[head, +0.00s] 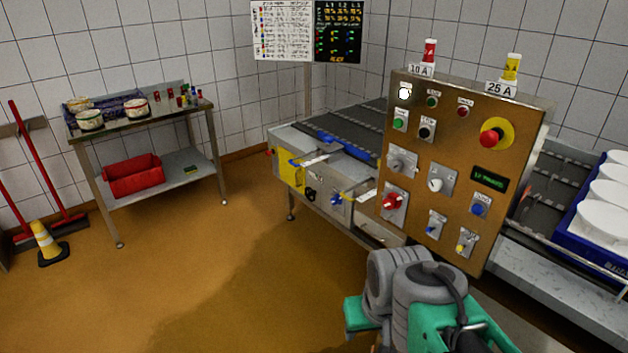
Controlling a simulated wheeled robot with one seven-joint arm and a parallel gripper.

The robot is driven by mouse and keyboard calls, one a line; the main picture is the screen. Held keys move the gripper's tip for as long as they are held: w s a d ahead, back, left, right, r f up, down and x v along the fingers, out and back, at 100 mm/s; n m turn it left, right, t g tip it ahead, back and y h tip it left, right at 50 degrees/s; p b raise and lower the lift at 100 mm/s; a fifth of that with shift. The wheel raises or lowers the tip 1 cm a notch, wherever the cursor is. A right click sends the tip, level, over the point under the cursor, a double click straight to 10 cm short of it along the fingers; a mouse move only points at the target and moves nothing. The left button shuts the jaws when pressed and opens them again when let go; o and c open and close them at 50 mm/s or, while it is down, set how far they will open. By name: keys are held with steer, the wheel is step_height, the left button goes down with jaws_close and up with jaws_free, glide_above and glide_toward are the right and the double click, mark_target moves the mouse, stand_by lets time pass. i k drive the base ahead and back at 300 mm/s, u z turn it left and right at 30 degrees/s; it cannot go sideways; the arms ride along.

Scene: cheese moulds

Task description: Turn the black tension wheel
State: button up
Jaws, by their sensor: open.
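A small black round part (310,194), which looks like the tension wheel, sits low on the side of the conveyor (285,137). It is between a yellow panel (290,170) and a blue knob (336,200). It is small in the head view, so its spokes or handle cannot be made out. My arm's grey and green links show at the bottom right, in front of the control panel and well apart from the wheel. My gripper's fingers cannot be seen.
A brown control panel (448,212) with knobs, buttons and a red emergency stop (492,137) stands right of the wheel. A steel table (138,124) stands at the left, with a yellow cone (45,240) beside it. The orange floor between is clear, with a darker patch.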

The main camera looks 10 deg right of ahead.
mark_target(313, 192)
steer(key=u, duration=0.45)
steer(key=i, duration=3.25)
steer(key=u, duration=1.4)
